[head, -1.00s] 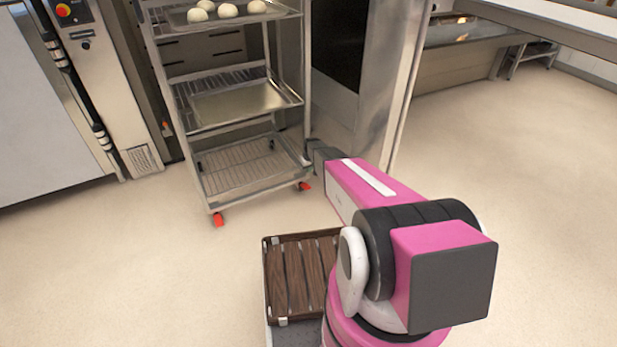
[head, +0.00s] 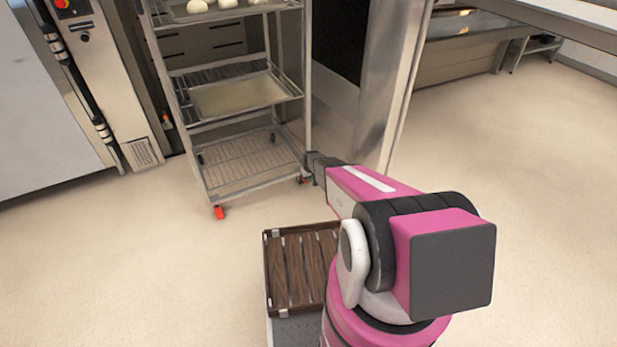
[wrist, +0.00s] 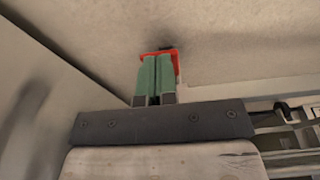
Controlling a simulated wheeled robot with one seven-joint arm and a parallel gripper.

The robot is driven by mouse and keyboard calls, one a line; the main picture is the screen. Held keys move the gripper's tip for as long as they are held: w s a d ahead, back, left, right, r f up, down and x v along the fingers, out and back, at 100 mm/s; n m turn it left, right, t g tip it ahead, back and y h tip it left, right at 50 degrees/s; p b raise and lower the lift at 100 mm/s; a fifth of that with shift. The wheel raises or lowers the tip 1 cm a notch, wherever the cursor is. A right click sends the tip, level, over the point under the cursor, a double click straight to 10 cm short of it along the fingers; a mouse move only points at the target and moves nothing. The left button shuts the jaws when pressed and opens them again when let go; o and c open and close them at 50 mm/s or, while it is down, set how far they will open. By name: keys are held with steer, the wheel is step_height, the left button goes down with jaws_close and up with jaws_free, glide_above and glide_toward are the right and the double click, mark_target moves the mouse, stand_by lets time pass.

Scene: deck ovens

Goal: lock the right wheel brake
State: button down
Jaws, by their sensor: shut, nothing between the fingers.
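The right wheel brake is a red pedal (head: 301,180) at the rack's front right caster, mostly hidden by my gripper in the head view. In the wrist view the red pedal (wrist: 176,62) shows around the tips of my green fingers. My gripper (wrist: 155,62) is shut and empty, with its fingertips at the pedal; I cannot tell whether they touch it. In the head view my gripper (head: 309,170) is low beside the rack's right front post. The pedal's tilt is not clear.
The wire-shelved rack (head: 245,182) holds trays and pale dough balls (head: 198,6). Its left front caster has another red pedal (head: 219,212). A steel panel (head: 392,85) stands right of the rack. A slatted wooden deck (head: 300,270) is in front. The floor at right is clear.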

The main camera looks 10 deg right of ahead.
steer(key=shift+s, duration=0.1)
stand_by(0.3)
steer(key=shift+s+f, duration=0.1)
steer(key=shift+f, duration=0.15)
steer(key=shift+s+d+f+t, duration=0.1)
steer(key=shift+f+t, duration=0.05)
steer(key=shift+t, duration=0.35)
steer(key=f+t, duration=0.1)
steer(key=s+f+t+y, duration=0.1)
steer(key=f, duration=0.1)
steer(key=shift+d+t, duration=0.15)
steer(key=shift+t, duration=0.15)
steer(key=shift+r, duration=0.1)
stand_by(0.3)
steer(key=shift+r, duration=0.7)
steer(key=shift+r, duration=0.1)
